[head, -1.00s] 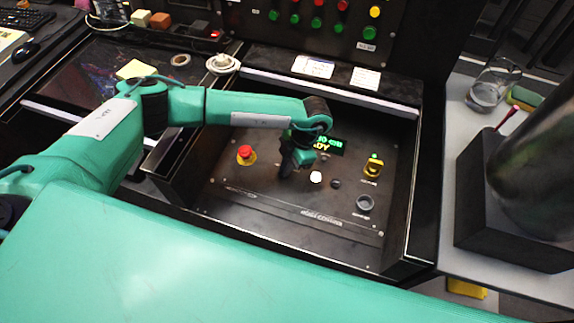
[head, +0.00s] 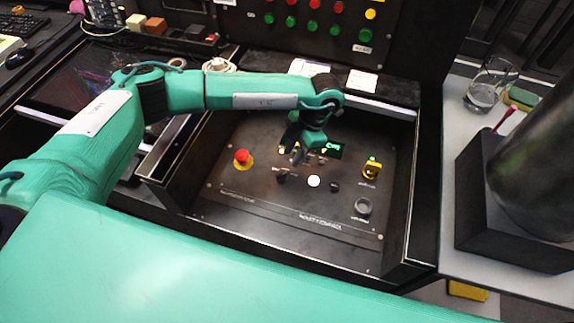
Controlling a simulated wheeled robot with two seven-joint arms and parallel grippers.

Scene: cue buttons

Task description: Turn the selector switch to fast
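The black console panel (head: 270,205) fills the middle of the head view. A small dark knob (head: 281,173) on it, which looks like the selector switch, sits right of a red mushroom button (head: 242,157); its pointing direction is too small to read. My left gripper (head: 298,154) is above and slightly right of this knob, apparently apart from it. Its fingers are dark against the panel, so I cannot tell whether they are open. My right gripper is not in view.
A pale lit button (head: 314,181), a black button (head: 334,187), a yellow switch (head: 372,169) and a grey round control (head: 363,206) are on the panel. Raised walls frame it. A glass beaker (head: 489,86) stands on the right bench.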

